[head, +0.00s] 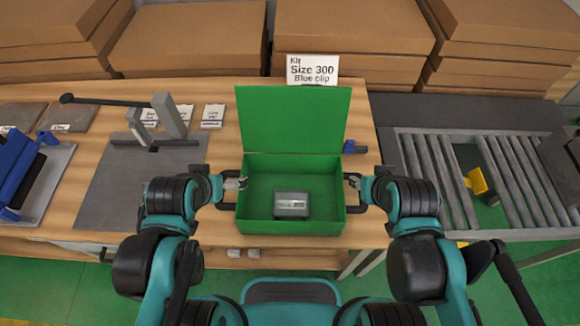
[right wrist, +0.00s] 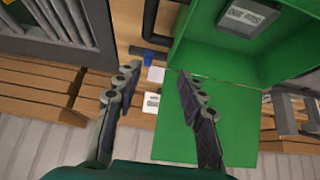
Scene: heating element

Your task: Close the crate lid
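The green crate (head: 265,228) stands on the wooden table with its lid (head: 293,118) open, tilted up at the back edge. A grey device (head: 291,203) lies inside on the floor of the crate. My left gripper (head: 239,184) is at the crate's left side by a black handle (head: 226,206); its finger gap is too small to judge. My right gripper (head: 353,181) is at the right side, near the other handle. In the right wrist view my right gripper (right wrist: 156,74) is open and empty. The lid (right wrist: 205,130) and crate (right wrist: 220,55) also show there.
A label sign (head: 312,70) and cardboard boxes (head: 190,38) stand behind the lid. A small blue object (head: 349,146) lies right of the lid. A grey lever fixture (head: 165,115) is on the left, and a roller conveyor (head: 475,175) on the right.

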